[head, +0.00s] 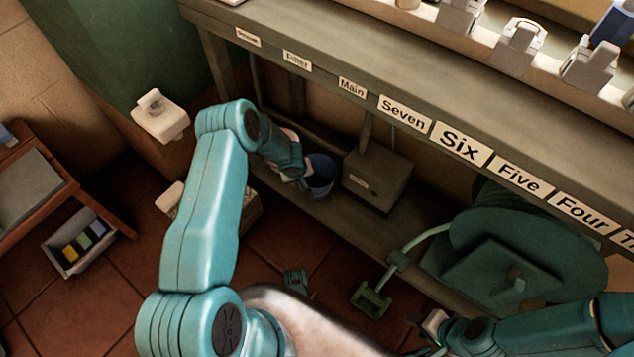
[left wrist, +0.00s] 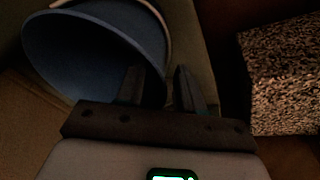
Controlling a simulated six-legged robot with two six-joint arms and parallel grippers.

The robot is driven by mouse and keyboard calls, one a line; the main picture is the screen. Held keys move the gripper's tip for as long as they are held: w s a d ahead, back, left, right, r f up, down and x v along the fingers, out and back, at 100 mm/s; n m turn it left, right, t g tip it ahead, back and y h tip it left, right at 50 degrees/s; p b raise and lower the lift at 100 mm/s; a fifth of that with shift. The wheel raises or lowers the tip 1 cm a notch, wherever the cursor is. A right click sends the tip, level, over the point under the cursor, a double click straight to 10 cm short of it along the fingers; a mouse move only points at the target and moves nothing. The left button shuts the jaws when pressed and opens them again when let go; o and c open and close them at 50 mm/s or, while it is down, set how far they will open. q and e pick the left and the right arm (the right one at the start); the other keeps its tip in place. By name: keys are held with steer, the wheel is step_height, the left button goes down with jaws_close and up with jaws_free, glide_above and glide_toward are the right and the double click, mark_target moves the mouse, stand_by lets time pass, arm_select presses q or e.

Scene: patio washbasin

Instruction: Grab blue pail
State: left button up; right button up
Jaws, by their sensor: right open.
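The blue pail (head: 321,175) stands on the low shelf under the counter, partly hidden by my left arm. My left gripper (head: 303,180) is at the pail's near left side. In the left wrist view the pail (left wrist: 85,50) fills the upper left, with its open mouth and a pale handle showing. There my left gripper (left wrist: 160,85) has its fingers apart, one over the pail's mouth and one outside its rim. Whether they touch the wall is too dark to tell. My right gripper (head: 430,335) is open, low at the right, away from the pail.
A grey box (head: 378,178) stands right of the pail on the shelf. The counter edge (head: 300,55) overhangs them. A green hose reel (head: 530,250) is at the right. A bin of coloured blocks (head: 78,243) is on the left. A speckled block (left wrist: 280,75) shows in the wrist view.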

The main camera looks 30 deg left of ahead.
arm_select(q)
steer(key=shift+w+f, duration=0.1)
steer(key=shift+f, duration=0.2)
jaws_close()
